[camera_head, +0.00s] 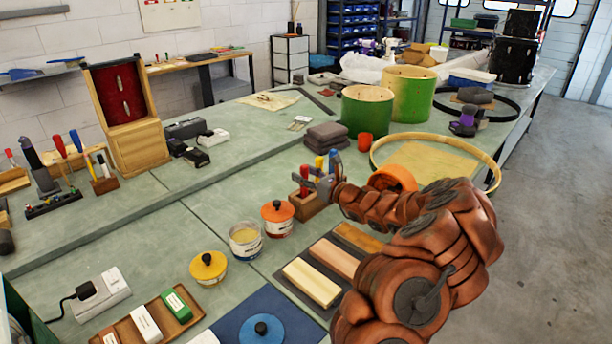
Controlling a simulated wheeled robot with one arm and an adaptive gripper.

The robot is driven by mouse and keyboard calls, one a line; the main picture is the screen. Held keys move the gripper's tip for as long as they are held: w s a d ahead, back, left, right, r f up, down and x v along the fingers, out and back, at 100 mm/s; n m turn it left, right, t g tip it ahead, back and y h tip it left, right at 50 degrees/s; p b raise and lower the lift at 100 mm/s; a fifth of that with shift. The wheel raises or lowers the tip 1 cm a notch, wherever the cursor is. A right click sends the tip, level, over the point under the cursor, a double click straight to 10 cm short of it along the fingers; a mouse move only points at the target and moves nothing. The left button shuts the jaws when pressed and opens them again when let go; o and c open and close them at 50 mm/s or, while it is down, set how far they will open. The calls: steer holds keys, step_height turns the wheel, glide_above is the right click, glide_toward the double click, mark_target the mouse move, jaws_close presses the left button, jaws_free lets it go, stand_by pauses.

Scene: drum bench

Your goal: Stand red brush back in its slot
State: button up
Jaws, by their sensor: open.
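A small wooden block holder (304,207) stands on the bench in the middle of the view. A red handle (304,174), seemingly the red brush, rises upright at its left side. A yellow handle (319,163) and a blue handle (333,158) show behind it. My gripper (318,184) is open, right at the holder and close to the red handle. Its grey fingers hide part of the holder and the lower handles. I cannot tell whether the red brush is in a slot or touching a finger.
An orange-lidded tin (277,218), an open tin (245,240) and a yellow-lidded tin (208,268) stand to the left. Wooden blocks (312,282) lie in front. Folded grey cloths (327,135), an orange cup (365,142) and a wooden hoop (488,160) are behind.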

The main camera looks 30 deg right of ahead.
steer(key=v, duration=1.2)
stand_by(0.3)
